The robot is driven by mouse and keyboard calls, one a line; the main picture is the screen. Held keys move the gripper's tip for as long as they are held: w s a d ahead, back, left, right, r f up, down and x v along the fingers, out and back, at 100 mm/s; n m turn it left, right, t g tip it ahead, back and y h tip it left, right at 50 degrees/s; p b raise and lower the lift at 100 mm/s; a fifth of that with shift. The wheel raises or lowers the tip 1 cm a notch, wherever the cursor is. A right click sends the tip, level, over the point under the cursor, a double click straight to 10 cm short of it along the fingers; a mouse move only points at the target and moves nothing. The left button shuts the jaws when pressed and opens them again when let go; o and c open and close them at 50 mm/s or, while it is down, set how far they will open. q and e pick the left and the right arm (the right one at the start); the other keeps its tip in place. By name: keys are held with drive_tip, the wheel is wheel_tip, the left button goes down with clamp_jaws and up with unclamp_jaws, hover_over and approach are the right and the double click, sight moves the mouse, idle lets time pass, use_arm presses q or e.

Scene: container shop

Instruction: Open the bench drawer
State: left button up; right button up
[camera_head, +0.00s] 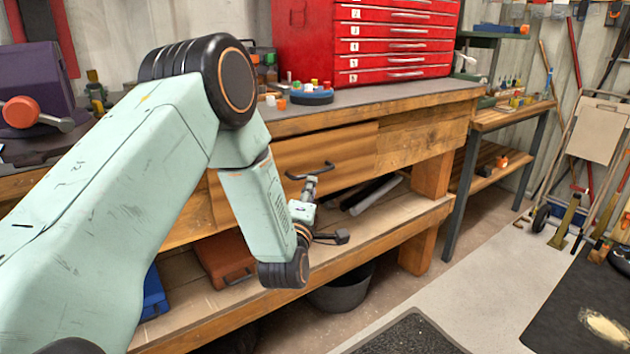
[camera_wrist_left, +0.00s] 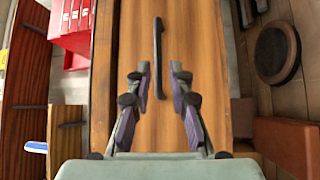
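The wooden bench drawer (camera_head: 345,147) sits under the bench top and looks shut. Its dark bar handle (camera_head: 318,172) runs along the front. My left gripper (camera_head: 311,184) is just in front of the handle in the head view. In the left wrist view the drawer front (camera_wrist_left: 185,38) fills the middle, and the handle (camera_wrist_left: 157,50) stands upright in the picture. There my left gripper (camera_wrist_left: 159,74) is open, its fingers apart and empty. The handle lies ahead, in line with the gap between the fingertips. My right gripper is in neither view.
A red drawer cabinet (camera_head: 375,40) and small items stand on the bench top. A lower shelf (camera_head: 375,218) holds a reddish-brown case (camera_head: 222,258). A dark bucket (camera_head: 342,292) stands beneath. A second bench (camera_head: 505,118) is at the right.

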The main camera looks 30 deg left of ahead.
sight(316, 172)
use_arm(q)
drive_tip(key=shift+w+r, duration=0.2)
drive_tip(key=shift+w, duration=0.35)
drive_tip(key=shift+w+r, duration=0.2)
drive_tip(key=shift+w, duration=0.3)
drive_tip(key=x, duration=0.1)
drive_tip(key=b+x, duration=0.1)
drive_tip(key=x, duration=0.1)
drive_tip(key=b+x, duration=0.1)
drive_tip(key=shift+w+a+f, duration=0.2)
drive_tip(key=shift+w+a, duration=0.05)
drive_tip(key=shift+a, duration=0.25)
drive_tip(key=shift+w+r, duration=0.15)
drive_tip(key=shift+w, duration=0.2)
drive_tip(key=shift+a, duration=0.1)
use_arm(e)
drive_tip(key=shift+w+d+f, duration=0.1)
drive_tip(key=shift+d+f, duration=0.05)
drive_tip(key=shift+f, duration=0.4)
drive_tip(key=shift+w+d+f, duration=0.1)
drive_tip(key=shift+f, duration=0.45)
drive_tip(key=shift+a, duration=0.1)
use_arm(q)
drive_tip(key=c, duration=0.3)
clamp_jaws()
